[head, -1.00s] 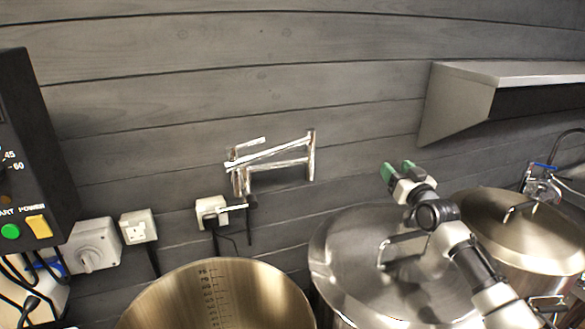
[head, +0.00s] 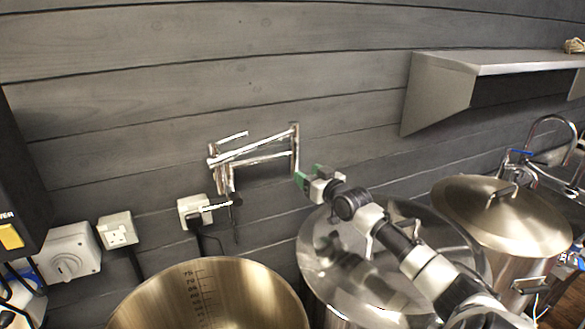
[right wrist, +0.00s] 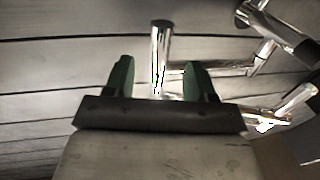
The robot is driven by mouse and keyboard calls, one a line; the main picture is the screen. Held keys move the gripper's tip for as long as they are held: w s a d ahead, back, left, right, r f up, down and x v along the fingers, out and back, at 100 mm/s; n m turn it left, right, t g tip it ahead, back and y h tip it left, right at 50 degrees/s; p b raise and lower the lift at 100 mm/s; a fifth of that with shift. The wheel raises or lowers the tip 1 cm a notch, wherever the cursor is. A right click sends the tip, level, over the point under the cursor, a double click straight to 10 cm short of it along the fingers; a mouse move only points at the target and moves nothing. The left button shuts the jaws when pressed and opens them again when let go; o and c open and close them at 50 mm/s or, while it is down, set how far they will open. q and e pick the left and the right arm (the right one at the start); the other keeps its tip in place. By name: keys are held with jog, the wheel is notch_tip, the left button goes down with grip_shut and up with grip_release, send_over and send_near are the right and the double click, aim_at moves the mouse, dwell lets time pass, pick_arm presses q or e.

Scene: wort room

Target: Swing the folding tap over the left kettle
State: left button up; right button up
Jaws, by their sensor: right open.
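The folding tap (head: 262,152) is a chrome jointed pipe on the wood wall, folded above and behind the open left kettle (head: 130,312), which has scale marks inside. My right gripper (head: 309,178) has green fingertips and is open just right of the tap's lower right end. In the right wrist view a chrome upright of the tap (right wrist: 161,50) shows in line with the gap between the open fingers (right wrist: 158,80). I cannot tell whether it is between them or beyond them. More tap pipes show at right there. My left gripper is not in view.
A lidded kettle (head: 335,285) stands under my right arm, and another lidded kettle (head: 535,228) stands further right. A metal shelf (head: 520,62) juts from the wall at upper right. Sockets (head: 118,230) and a control box (head: 20,170) are at left.

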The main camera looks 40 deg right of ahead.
aim_at(294, 166)
jog(key=shift+w+d+f+b, duration=0.1)
jog(key=shift+w+d+b, duration=0.1)
jog(key=shift+w+b, duration=1.3)
jog(key=shift+w+d+f+b, duration=0.15)
jog(key=shift+w+b, duration=0.75)
jog(key=shift+w, duration=1.15)
jog(key=shift+r, duration=0.15)
grip_shut()
